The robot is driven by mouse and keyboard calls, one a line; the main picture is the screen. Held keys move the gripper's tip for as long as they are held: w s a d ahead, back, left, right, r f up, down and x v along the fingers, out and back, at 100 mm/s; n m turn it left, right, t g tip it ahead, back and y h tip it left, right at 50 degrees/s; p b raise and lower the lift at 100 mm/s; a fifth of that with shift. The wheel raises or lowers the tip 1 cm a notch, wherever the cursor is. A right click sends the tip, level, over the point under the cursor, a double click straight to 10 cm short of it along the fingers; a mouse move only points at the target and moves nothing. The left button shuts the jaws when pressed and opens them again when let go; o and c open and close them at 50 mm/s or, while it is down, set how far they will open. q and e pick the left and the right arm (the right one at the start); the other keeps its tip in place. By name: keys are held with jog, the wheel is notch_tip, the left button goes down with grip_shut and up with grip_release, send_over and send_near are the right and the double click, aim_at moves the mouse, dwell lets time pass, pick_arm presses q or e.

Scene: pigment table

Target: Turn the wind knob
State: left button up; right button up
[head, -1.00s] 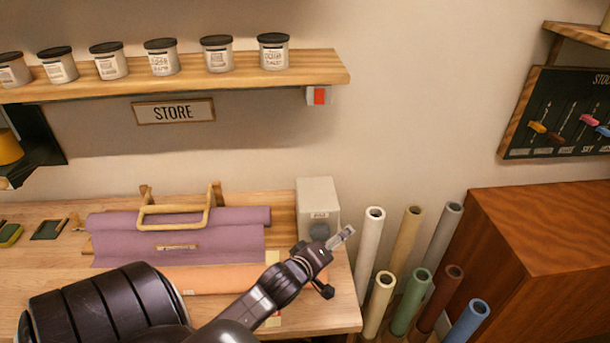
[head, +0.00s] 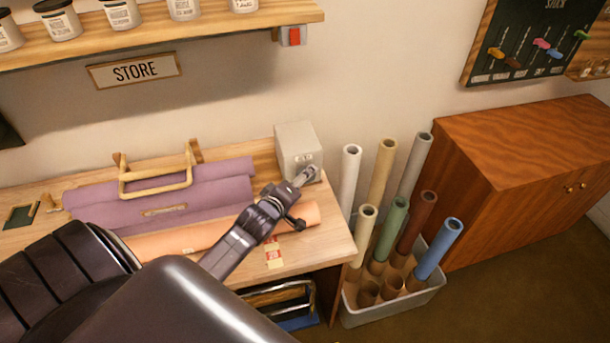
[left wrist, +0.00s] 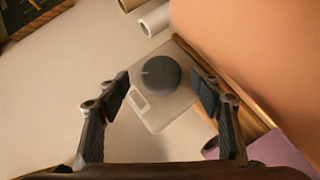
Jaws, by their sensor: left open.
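The wind knob (left wrist: 160,75) is a dark round dial with a pale mark on its face, in the left wrist view. It sits on a light grey box (head: 297,143) at the table's back right corner, next to a small white label (left wrist: 138,100). In the head view my left gripper (head: 304,177) is at the front of the box and hides the knob. In the left wrist view the left gripper (left wrist: 162,88) is open, with one finger to each side of the knob. I cannot tell whether either finger touches it. My right gripper is not in view.
A purple roll (head: 225,180) with a wooden handle and an orange roll (head: 180,241) lie left of the box. Several upright tubes stand in a grey bin (head: 392,303) on the right. A shelf (head: 200,38) with jars hangs above.

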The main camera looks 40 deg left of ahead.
pick_arm(q)
jog(key=shift+w+a+f, duration=0.3)
jog(key=shift+w+a, duration=0.1)
jog(key=shift+w, duration=0.35)
jog(key=shift+w+f, duration=0.35)
jog(key=shift+w, duration=0.3)
jog(key=shift+s, duration=0.1)
jog(key=shift+c, duration=1.3)
jog(key=c, duration=0.9)
